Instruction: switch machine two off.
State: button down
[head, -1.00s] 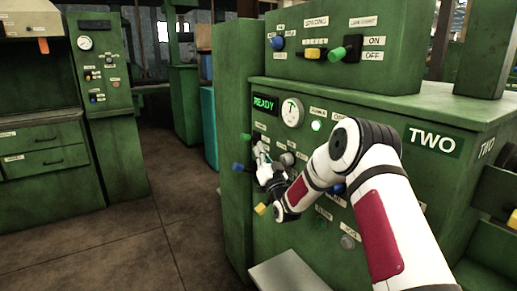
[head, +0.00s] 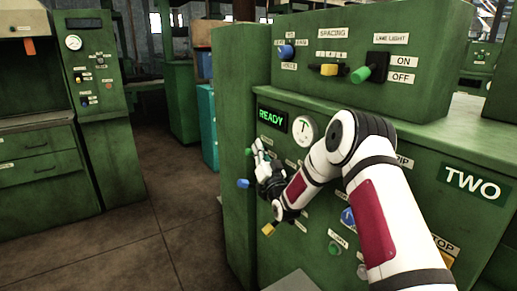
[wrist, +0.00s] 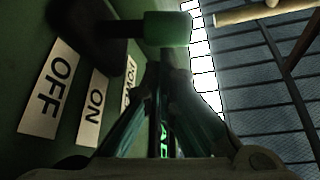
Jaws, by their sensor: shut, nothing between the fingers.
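Machine two is the green cabinet with the TWO sign (head: 474,185) and a lit READY display (head: 272,118). A green knob (head: 249,152) sticks out at the panel's left side in the head view. In the wrist view a green-tipped black lever (wrist: 167,28) stands out from the panel beside an OFF label (wrist: 51,88), an ON label (wrist: 94,108) and a partly hidden third label. The lever's position is unclear. My gripper (head: 257,144) is shut and empty, right beside the green knob. In the wrist view its fingertips (wrist: 167,62) are close to the knob; contact is unclear.
A blue knob (head: 242,183) sticks out below my gripper. My arm hides much of the lower panel. Floor is open to the left.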

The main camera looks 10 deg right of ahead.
aim_at(251, 152)
jog(key=shift+a+f+n+y+b, duration=0.2)
jog(key=shift+n+y+b, duration=0.35)
jog(key=shift+n+b, duration=0.25)
jog(key=shift+a+f+n+y+b, duration=0.2)
jog(key=shift+n+y+b, duration=0.35)
jog(key=shift+n, duration=0.35)
jog(key=n+b, duration=0.1)
jog(key=b, duration=0.1)
jog(key=f+n+y+b, duration=0.1)
jog(key=b, duration=0.1)
jog(key=a+f+n+y+b, duration=0.1)
jog(key=b, duration=0.1)
jog(key=shift+s+f+n+g+b, duration=0.1)
jog(key=shift+s+n+g+b, duration=0.15)
jog(key=shift+n+g+b, duration=0.15)
jog(key=shift+s, duration=0.1)
jog(key=v, duration=0.7)
jog(key=shift+s, duration=0.15)
